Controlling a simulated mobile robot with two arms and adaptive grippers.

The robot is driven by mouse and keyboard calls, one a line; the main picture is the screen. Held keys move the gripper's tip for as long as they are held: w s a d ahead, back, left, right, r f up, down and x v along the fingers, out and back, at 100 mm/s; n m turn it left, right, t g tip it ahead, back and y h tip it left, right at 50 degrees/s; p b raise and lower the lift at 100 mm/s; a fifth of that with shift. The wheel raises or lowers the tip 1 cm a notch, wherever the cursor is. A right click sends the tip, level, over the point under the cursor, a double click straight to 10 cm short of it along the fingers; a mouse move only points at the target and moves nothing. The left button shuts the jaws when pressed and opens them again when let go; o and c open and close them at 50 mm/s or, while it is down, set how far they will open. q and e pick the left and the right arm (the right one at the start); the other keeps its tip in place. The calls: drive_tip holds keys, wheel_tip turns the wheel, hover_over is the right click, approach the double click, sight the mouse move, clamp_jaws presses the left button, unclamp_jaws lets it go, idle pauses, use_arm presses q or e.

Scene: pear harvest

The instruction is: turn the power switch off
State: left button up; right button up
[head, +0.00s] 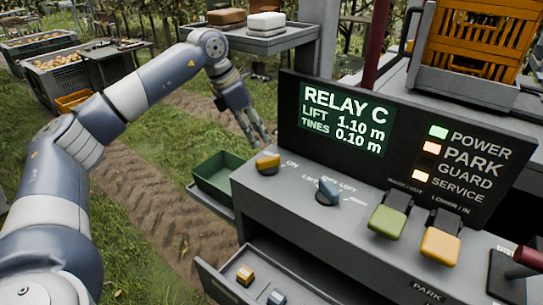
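A dark console screen (345,118) reads RELAY C, LIFT 1.10 m, TINES 0.10 m. The lamp beside the word POWER (438,132) is lit green. A yellow knob (267,163) sits at the left end of the grey console top, with the word ON to its right. No label I can read names it as the power switch. My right gripper is out of view.
A green flap switch (388,220) and a yellow flap switch (440,246) stand right of the knobs, with a red-handled lever (527,258) beyond. An open drawer (222,283) juts out below. A green bin (215,177) stands left of the console.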

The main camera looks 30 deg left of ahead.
sight(268, 158)
use_arm(q)
drive_tip(key=p+x, duration=0.1)
drive_tip(key=x, duration=0.7)
drive_tip(key=shift+f+p, duration=0.3)
drive_tip(key=shift+p, duration=0.1)
drive_tip(key=shift+w+f, duration=0.15)
drive_tip(key=shift+f, duration=0.25)
drive_tip(key=shift+c, duration=0.3)
clamp_jaws()
